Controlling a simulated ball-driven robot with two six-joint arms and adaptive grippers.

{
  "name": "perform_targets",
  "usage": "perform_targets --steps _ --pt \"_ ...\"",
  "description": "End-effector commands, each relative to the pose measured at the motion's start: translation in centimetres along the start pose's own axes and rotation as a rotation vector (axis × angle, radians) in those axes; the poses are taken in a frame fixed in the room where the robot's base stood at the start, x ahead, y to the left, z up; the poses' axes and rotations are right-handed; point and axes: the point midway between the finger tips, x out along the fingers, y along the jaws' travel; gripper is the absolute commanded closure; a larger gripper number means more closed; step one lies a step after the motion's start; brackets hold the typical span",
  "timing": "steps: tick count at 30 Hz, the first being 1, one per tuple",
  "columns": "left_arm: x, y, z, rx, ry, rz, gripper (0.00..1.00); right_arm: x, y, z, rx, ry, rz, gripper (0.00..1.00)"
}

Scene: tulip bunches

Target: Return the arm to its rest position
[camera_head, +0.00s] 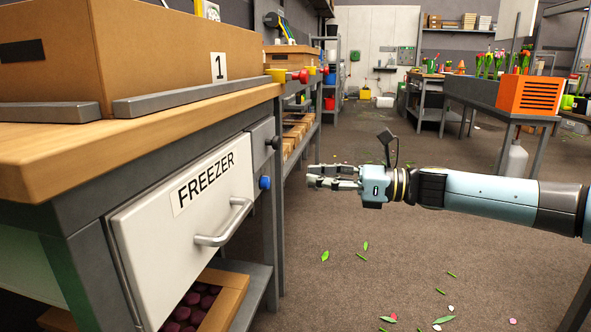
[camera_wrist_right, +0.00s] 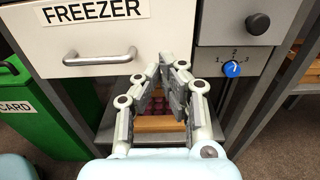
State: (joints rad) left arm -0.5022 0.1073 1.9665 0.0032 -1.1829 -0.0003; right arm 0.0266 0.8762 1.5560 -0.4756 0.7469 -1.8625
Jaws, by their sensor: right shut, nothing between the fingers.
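My right gripper (camera_head: 312,177) is shut and empty, held out level over the floor to the right of the bench. It also shows in the right wrist view (camera_wrist_right: 168,62), its fingertips together just below and to the right of the freezer drawer handle (camera_wrist_right: 100,57), apart from it as seen in the head view. The white drawer front labelled FREEZER (camera_head: 183,215) looks closed. My left gripper is not in view.
A cardboard box marked 1 (camera_head: 150,50) sits on the wooden bench top (camera_head: 60,152). A blue knob (camera_wrist_right: 231,69) and a black knob (camera_wrist_right: 258,24) are beside the drawer. A green bin (camera_wrist_right: 30,110) stands left. Leaves lie on open floor (camera_head: 330,290). An orange crate (camera_head: 527,95) is at right.

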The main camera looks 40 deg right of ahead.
Motion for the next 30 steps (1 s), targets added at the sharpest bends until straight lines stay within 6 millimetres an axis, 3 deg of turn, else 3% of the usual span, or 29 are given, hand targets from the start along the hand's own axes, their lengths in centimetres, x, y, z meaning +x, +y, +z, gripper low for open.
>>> perform_targets --steps 7,10,13,16,20,23,27,30 --pt "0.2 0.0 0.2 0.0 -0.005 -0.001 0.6 -0.3 0.0 -0.2 0.002 0.002 0.0 1.0" --pt "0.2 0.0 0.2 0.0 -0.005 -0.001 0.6 -0.6 0.7 -1.4 0.025 0.01 -0.003 1.0" --pt "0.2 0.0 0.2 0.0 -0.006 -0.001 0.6 -1.1 2.9 -4.0 0.094 0.008 -0.011 1.0" --pt "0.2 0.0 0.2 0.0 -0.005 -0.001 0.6 -1.3 6.9 -7.6 0.245 -0.02 -0.065 1.0" --pt "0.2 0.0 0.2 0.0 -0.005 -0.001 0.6 -2.3 10.0 -13.5 0.696 -0.035 -0.347 1.0" --pt "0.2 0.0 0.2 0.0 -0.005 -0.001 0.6 -4.2 11.9 -18.1 1.086 -0.056 -0.6 1.0" --pt "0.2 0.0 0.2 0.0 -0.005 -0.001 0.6 -8.5 16.6 -24.8 1.673 -0.139 -1.031 1.0" --pt "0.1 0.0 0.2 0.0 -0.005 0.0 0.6 -11.4 20.7 -28.2 2.008 -0.241 -1.337 1.0"
